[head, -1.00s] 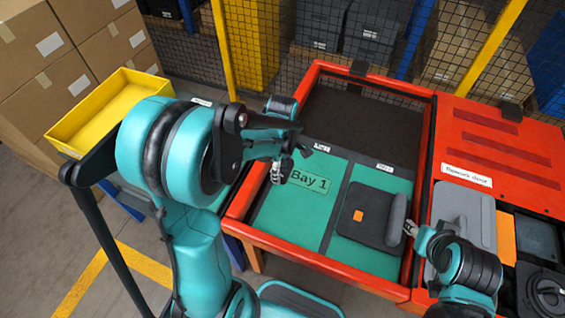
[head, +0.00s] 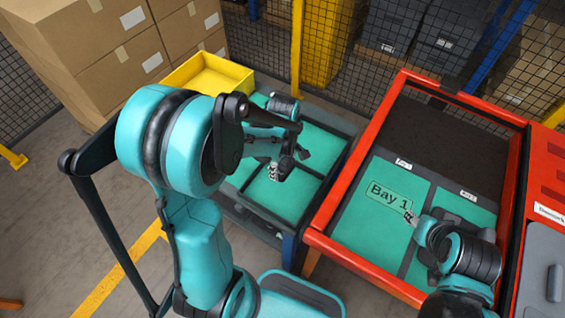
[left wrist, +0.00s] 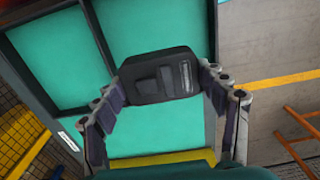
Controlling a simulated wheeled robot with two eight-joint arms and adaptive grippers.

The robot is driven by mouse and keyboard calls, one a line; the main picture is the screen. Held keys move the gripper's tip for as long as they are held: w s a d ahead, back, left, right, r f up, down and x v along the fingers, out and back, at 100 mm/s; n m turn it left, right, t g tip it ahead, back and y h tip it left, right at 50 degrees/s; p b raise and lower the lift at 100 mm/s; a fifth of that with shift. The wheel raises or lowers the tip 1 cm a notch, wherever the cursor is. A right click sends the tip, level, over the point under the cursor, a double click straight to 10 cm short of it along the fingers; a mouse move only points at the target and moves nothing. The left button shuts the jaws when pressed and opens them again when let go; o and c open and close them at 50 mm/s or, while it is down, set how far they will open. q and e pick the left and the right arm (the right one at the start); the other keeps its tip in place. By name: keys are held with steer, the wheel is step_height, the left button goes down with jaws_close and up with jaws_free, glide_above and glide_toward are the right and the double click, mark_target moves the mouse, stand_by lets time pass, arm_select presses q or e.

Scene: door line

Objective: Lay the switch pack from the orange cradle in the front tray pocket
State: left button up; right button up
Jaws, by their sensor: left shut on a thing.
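My left gripper (head: 286,166) is over the teal-floored tray (head: 254,193) on the left. In the left wrist view, its two fingers (left wrist: 165,92) are shut on the sides of a black switch pack (left wrist: 158,76). Teal pockets and dark dividers (left wrist: 98,30) show beneath the pack. I cannot tell how high it is above them. In the head view, the pack is hard to make out at the fingers. My right gripper (head: 411,218) is over the red-framed bench; its jaws are too small to judge. The orange cradle is out of view.
A yellow bin (head: 208,75) stands behind the tray. Cardboard boxes (head: 110,45) are stacked at the back left, and mesh fencing (head: 400,45) runs behind.

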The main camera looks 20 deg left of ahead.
arm_select(q)
step_height(320, 180, down, 11)
steer(key=b, duration=0.8)
steer(key=shift+f, duration=0.1)
steer(key=shift+f+b, duration=0.6)
steer(key=shift+b, duration=0.1)
steer(key=o, duration=1.9)
step_height(320, 180, up, 12)
steer(key=shift+r, duration=0.1)
